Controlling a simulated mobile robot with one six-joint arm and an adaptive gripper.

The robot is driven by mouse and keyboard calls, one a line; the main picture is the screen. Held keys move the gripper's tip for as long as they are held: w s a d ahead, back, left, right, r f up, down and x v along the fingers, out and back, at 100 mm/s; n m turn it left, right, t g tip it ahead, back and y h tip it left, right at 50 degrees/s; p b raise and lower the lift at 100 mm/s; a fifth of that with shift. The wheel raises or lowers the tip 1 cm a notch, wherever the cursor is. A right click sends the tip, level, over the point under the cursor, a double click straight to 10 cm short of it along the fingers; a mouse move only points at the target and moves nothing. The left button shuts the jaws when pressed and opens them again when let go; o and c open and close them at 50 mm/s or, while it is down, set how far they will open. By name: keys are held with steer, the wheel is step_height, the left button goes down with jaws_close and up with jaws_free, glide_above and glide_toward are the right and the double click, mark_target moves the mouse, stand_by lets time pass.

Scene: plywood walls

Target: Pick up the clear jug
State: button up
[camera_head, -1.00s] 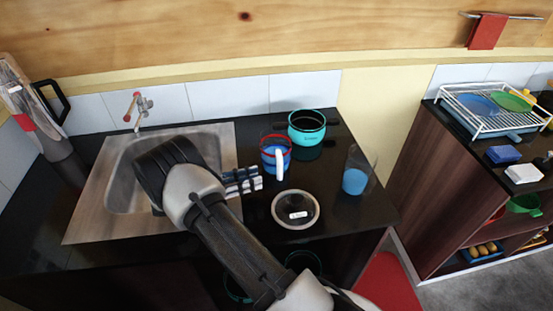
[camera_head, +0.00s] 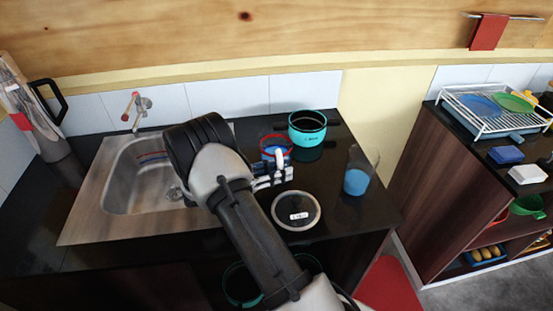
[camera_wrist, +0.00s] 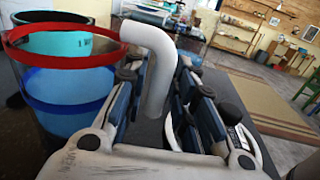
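The clear jug (camera_head: 270,145) stands on the dark counter right of the sink, with a red rim, a blue lower part and a white handle. In the wrist view the jug (camera_wrist: 65,85) fills the left side, and its handle comes down between my fingers. My gripper (camera_head: 283,174) is at the jug's handle, low over the counter. In the wrist view my gripper (camera_wrist: 163,75) is open, with a finger on each side of the handle. A gap shows between the handle and the right finger; contact on the left is unclear. My arm partly hides the jug in the head view.
A teal pot (camera_head: 307,128) stands close behind the jug. A see-through vessel with blue in its bottom (camera_head: 356,180) stands to the right. A round lidded dish (camera_head: 296,211) lies in front. The sink (camera_head: 140,180) is at left.

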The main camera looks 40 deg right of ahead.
steer(key=shift+c, duration=0.6)
jaws_close()
steer(key=shift+r, duration=0.1)
